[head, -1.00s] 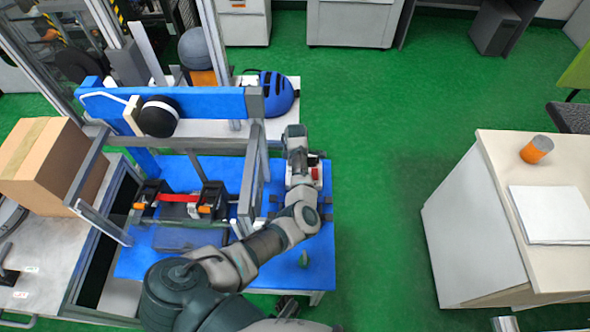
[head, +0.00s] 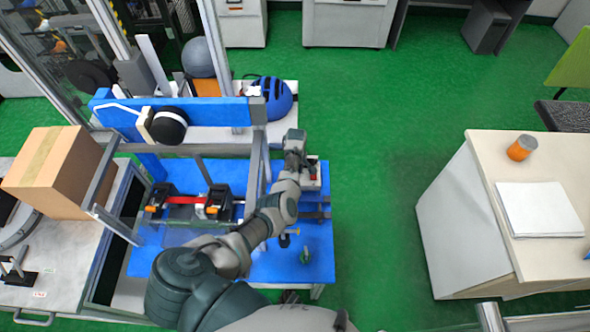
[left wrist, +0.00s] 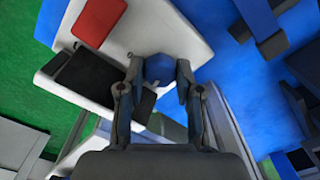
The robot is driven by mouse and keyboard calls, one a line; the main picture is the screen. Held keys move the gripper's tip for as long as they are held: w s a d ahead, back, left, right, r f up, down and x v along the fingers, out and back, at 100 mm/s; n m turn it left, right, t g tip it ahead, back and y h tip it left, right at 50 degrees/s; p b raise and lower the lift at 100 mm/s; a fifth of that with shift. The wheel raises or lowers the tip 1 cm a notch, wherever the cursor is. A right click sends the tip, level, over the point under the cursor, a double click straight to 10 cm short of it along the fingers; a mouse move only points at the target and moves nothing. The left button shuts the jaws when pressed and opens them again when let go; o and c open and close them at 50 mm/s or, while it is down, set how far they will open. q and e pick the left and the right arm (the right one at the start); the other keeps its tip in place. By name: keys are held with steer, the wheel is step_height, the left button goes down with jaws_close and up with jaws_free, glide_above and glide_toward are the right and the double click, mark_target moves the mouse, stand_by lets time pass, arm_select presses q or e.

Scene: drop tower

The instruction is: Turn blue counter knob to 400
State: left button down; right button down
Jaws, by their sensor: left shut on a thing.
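The blue counter knob (left wrist: 160,68) sits on a white counter box (left wrist: 190,38) in the left wrist view. My left gripper (left wrist: 160,82) has its two fingers on either side of the knob and is shut on it. The box has a red part (left wrist: 101,20) and a dark panel (left wrist: 82,78); no number can be read on it. In the head view my left gripper (head: 296,142) is over the box at the right edge of the blue table, and the knob is hidden there. My right gripper is not in view.
A metal frame and a red-and-black fixture (head: 190,205) stand left of my arm on the blue table (head: 318,262). A blue helmet (head: 272,98) lies behind. A cardboard box (head: 60,170) is at far left. Green floor is open to the right.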

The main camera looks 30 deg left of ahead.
arm_select(q)
steer(key=shift+w+r+m+p, duration=0.25)
steer(key=shift+m+p, duration=0.1)
steer(key=shift+m, duration=0.65)
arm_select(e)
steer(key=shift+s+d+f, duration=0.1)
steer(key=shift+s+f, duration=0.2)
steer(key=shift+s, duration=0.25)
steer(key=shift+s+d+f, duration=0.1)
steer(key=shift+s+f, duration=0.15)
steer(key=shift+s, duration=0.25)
arm_select(q)
steer(key=c, duration=0.9)
jaws_free()
steer(key=shift+o, duration=0.7)
steer(key=shift+s+d+f, duration=0.1)
steer(key=shift+s+d, duration=0.05)
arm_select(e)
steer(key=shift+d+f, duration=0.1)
arm_select(q)
step_height(320, 180, up, 12)
